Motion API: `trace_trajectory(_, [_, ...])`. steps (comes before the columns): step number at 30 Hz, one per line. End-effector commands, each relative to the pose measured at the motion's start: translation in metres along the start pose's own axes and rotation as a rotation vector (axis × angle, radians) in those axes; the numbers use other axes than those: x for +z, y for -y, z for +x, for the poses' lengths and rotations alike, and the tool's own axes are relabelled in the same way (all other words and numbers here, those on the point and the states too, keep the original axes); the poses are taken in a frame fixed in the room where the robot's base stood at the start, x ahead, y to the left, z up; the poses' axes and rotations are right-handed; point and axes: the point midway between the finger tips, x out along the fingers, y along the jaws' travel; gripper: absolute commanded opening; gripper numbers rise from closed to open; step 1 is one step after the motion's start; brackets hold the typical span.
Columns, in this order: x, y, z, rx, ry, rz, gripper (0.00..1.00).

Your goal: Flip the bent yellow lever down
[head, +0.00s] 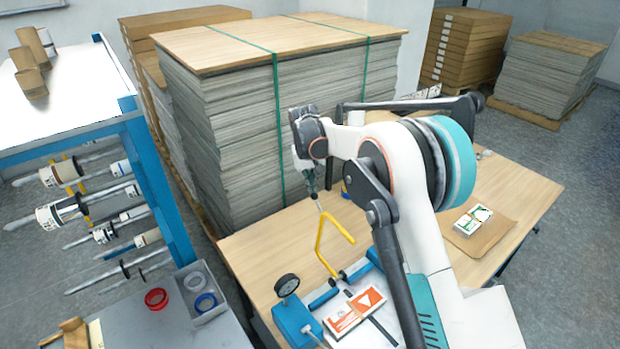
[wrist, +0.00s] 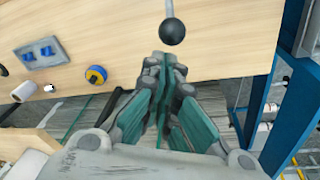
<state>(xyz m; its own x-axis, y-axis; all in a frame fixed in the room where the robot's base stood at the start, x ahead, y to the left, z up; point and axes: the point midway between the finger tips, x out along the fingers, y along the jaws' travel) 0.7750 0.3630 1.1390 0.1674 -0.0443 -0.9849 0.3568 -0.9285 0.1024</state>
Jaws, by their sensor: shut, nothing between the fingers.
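The bent yellow lever (head: 319,250) stands up from the black-and-blue device near the table's front edge in the head view. Its upper part bends, and a thin grey rod runs from it up toward my gripper. My gripper (head: 313,192) is just above the lever's upper end, shut and empty. In the wrist view my gripper (wrist: 165,62) has its fingers together. A black ball knob (wrist: 172,32) on a thin rod lies just beyond the fingertips, with a small gap in the picture; I cannot tell whether it belongs to the lever.
A pressure gauge (head: 287,285) and an orange-and-white box (head: 355,311) stand near the lever's base. A strapped stack of sheets (head: 235,130) rises behind the table. A blue rack (head: 160,180) is at left. A small card pack (head: 472,220) lies at right on the wooden table (head: 530,190).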

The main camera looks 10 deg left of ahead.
Motion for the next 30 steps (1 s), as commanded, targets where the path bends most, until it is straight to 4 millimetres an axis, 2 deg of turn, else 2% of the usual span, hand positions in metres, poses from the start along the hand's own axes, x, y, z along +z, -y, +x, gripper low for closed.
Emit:
trace_trajectory(6, [0.007, 0.000, -0.003, 0.000, 0.000, 0.000, 0.00])
trace_trajectory(20, [0.010, -0.001, -0.004, -0.003, -0.007, 0.001, 0.00])
trace_trajectory(30, [0.032, -0.016, -0.019, -0.039, -0.079, 0.016, 0.00])
